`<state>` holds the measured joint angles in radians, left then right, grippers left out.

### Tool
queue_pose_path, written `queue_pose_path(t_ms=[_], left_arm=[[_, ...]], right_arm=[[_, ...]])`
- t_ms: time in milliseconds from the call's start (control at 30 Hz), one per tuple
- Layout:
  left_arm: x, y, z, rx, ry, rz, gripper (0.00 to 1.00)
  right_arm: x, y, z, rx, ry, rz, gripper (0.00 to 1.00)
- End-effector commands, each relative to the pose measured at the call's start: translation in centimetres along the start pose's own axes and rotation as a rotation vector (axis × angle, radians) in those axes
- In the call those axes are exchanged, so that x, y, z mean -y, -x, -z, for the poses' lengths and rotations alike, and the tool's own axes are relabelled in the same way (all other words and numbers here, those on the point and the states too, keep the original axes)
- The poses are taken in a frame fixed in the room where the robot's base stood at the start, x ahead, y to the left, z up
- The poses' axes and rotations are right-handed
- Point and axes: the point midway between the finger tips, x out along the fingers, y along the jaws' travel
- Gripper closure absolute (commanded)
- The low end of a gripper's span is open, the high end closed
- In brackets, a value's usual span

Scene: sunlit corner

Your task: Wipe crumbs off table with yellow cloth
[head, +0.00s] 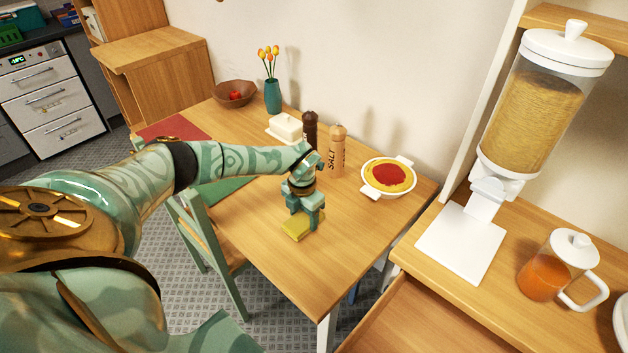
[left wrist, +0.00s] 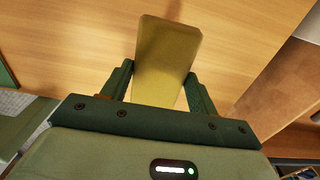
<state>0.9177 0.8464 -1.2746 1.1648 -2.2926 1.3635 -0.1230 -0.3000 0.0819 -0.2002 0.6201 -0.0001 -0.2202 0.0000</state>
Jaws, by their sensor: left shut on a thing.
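The yellow cloth (head: 297,226) is at the wooden table's (head: 262,240) surface, near its front edge, and looks like a flat folded pad. My left gripper (head: 305,215) points down and is shut on the cloth. In the left wrist view the cloth (left wrist: 167,60) sticks out between the two fingers of the gripper (left wrist: 160,92). I cannot tell whether the cloth touches the table or hangs just above it. No crumbs can be made out on the visible wood. My right gripper does not show.
Behind the gripper stand a salt mill (head: 337,152), a dark mill (head: 310,132), a white butter dish (head: 285,128), a pie dish (head: 389,177), a teal vase (head: 272,97) and a wooden bowl (head: 234,94). A green chair (head: 215,240) stands at the front left. The wood right of the cloth is clear.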

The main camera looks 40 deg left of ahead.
Motion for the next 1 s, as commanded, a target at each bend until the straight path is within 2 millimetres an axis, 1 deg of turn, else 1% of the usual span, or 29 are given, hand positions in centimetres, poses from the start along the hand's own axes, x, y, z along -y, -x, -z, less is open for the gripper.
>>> queue_pose_path(t_ms=[33,300,433,733,867,1000], left_arm=[[-0.2,0.9,0.1,0.002,0.002,-0.001,0.59],[-1.2,3.1,0.6,0.001,0.009,0.0,0.59],[-1.5,3.5,0.7,0.0,0.011,0.0,0.59],[-1.5,3.4,0.7,0.0,0.011,0.0,0.59],[-1.5,4.1,-0.1,0.002,0.011,0.0,0.59],[-1.8,6.0,-1.9,0.005,0.011,0.0,0.59]], right_arm=[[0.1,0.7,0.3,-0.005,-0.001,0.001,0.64],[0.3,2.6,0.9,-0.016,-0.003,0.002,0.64],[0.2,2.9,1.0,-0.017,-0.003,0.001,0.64],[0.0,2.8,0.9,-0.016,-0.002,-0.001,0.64],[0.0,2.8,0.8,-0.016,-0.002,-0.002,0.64],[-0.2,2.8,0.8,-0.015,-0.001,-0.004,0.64]])
